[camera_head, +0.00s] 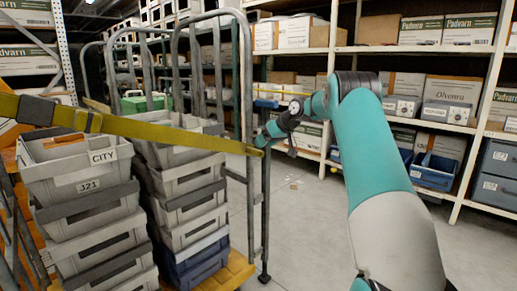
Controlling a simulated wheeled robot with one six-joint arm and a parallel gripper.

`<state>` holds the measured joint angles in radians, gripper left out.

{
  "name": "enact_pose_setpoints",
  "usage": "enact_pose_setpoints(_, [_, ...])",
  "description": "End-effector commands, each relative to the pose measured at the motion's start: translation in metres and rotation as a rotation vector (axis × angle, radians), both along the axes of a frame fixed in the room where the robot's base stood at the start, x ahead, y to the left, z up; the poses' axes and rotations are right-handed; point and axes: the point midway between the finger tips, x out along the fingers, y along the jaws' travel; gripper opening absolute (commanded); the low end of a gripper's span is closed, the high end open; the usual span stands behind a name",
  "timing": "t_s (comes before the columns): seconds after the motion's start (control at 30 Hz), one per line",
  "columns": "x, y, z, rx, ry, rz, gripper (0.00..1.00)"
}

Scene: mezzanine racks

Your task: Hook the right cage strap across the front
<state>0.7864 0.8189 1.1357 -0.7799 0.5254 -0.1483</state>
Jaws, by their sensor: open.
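A yellow strap (170,134) with a dark buckle (38,109) runs from the left edge across the front of a grey tubular cage (245,85). It passes in front of stacked grey totes (95,213) and slopes slightly down to the right. Its right end lies at the cage's right front post. I cannot tell whether its end is hooked there. My gripper (264,139) is open, close beside that end and the post. Its fingertips are small in view, and I cannot tell whether they touch the strap.
The cage stands on a yellow-orange base (232,272) and holds several totes, some blue at the bottom. Racks (415,50) with cartons and blue bins (433,172) stand behind and to the right. Clear grey floor (310,235) lies right of the cage.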

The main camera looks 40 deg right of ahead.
Motion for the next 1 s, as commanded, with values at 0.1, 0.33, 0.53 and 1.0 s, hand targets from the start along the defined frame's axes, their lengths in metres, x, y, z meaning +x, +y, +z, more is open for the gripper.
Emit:
enact_pose_setpoints(0.1, [-0.023, -0.007, 0.025, -0.002, -0.002, -0.004, 0.54])
enact_pose_setpoints(0.33, [-0.06, -0.015, 0.062, -0.003, -0.003, -0.003, 0.54])
enact_pose_setpoints(0.53, [-0.078, -0.019, 0.079, -0.003, -0.003, -0.002, 0.54])
enact_pose_setpoints(1.0, [-0.083, -0.02, 0.082, -0.002, -0.002, -0.002, 0.54])
